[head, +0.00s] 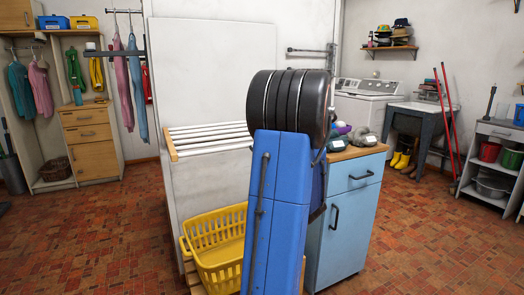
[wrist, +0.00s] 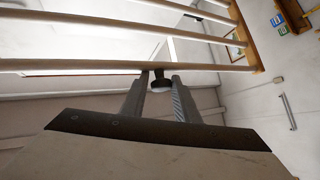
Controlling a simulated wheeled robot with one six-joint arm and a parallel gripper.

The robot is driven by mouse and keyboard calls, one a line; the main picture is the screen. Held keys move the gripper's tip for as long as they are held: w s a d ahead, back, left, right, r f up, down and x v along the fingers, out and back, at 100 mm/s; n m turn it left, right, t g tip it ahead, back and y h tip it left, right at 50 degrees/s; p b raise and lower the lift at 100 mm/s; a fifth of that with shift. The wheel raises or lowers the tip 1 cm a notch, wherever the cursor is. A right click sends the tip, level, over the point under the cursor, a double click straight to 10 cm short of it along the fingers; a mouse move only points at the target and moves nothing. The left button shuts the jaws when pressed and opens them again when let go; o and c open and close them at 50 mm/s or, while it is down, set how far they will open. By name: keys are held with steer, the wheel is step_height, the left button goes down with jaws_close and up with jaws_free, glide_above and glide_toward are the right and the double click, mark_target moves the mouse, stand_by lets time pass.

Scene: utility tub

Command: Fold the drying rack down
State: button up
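The drying rack (head: 212,136) has several white rods and a light wooden end piece. In the head view it stands out about level from a white panel. In the wrist view its rods (wrist: 90,65) cross the upper part of the picture, ending in a wooden side piece (wrist: 252,58) at right. My gripper (wrist: 160,75) is open, its two grey fingers apart, with tips right at the nearest rod. I cannot tell whether they touch it. A small dark round thing shows between the fingers. My blue arm hides the rack's right end and the gripper in the head view.
A yellow laundry basket (head: 215,245) stands below the rack. A blue cabinet (head: 345,215) with a wooden top stands to the right, behind my arm. The white panel (head: 205,80) rises behind the rack. The tiled floor is clear at left and right.

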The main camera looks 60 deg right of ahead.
steer(key=shift+w+d+f+h, duration=0.25)
steer(key=shift+d+h, duration=0.1)
steer(key=shift+h, duration=0.15)
steer(key=shift+y, duration=0.3)
steer(key=r, duration=0.9)
steer(key=shift+s+a+r, duration=0.15)
steer(key=shift+a+r, duration=0.05)
steer(key=shift+r, duration=0.05)
steer(key=shift+a+r, duration=0.1)
steer(key=shift+r, duration=0.4)
